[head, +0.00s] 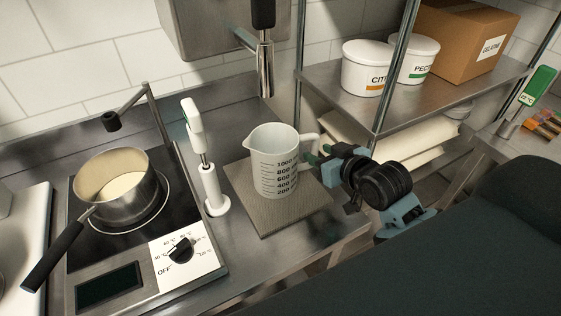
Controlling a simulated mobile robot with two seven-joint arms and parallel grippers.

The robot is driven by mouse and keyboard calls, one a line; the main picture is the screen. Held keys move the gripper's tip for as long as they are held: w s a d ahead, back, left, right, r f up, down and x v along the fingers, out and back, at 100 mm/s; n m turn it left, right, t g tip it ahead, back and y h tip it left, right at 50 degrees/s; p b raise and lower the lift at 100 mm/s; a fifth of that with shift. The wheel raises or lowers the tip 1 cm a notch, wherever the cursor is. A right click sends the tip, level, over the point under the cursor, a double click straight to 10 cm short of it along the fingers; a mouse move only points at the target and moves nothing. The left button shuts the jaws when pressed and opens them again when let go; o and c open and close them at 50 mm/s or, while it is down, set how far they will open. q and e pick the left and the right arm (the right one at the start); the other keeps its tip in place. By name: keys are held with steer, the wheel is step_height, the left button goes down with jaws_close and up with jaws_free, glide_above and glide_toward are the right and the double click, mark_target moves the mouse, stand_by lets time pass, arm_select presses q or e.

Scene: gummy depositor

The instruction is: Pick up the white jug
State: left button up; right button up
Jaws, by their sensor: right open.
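The white jug (272,152) stands upright on a flat grey board (247,213) on the steel counter. It has dark volume marks on its front and a handle (309,140) on its right side. My right gripper (318,155) is at the handle, coming from the right, with its fingers close to the handle. The fingers are open; the picture is too small to tell whether the handle lies between them. My left gripper is not in the head view.
A pot (121,182) sits on the hot plate further left. A metal shelf (341,95) with white tubs (366,70) and a cardboard box (467,38) stands behind, its post (391,75) near my right arm.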

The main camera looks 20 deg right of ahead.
steer(key=shift+d+x, duration=0.15)
steer(key=shift+x, duration=1.3)
steer(key=shift+d+x, duration=0.15)
steer(key=shift+x, duration=1.3)
steer(key=shift+f, duration=0.1)
steer(key=shift+c, duration=0.4)
jaws_close()
